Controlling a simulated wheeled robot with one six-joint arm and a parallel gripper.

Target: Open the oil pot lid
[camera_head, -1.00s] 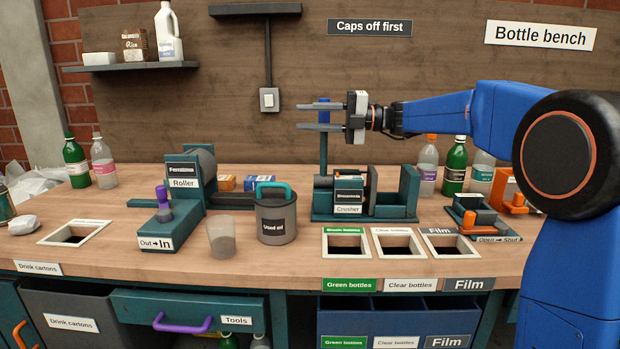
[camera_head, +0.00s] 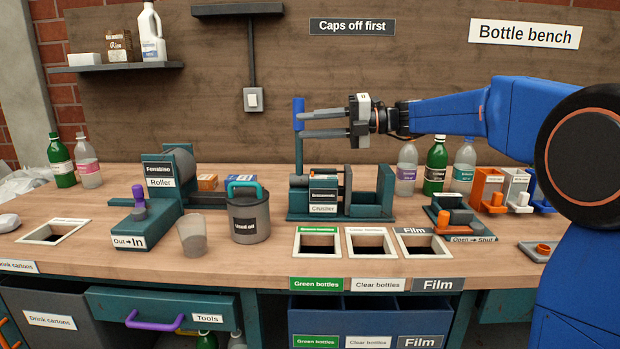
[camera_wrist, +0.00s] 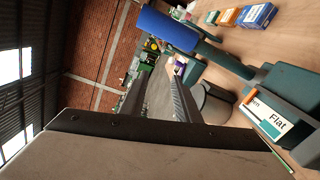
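The oil pot (camera_head: 249,222) is a grey round pot labelled "Used oil". It stands on the bench left of the crusher, and its lid with a teal loop handle (camera_head: 245,186) is on top. My gripper (camera_head: 304,124) is open and empty, raised above the crusher, to the right of and higher than the pot. Its fingers point left, and their tips show close to the blue crusher lever (camera_head: 299,113); I cannot tell whether they touch. In the wrist view the open fingers (camera_wrist: 161,82) have nothing between them, and a grey round shape beside them is partly hidden.
A clear cup (camera_head: 192,236) stands just left of the pot, with the roller (camera_head: 160,182) behind it. The crusher (camera_head: 323,200) and labelled bin openings (camera_head: 317,256) lie to the right. Bottles (camera_head: 437,165) stand at the back right. Bare wood lies in front of the pot.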

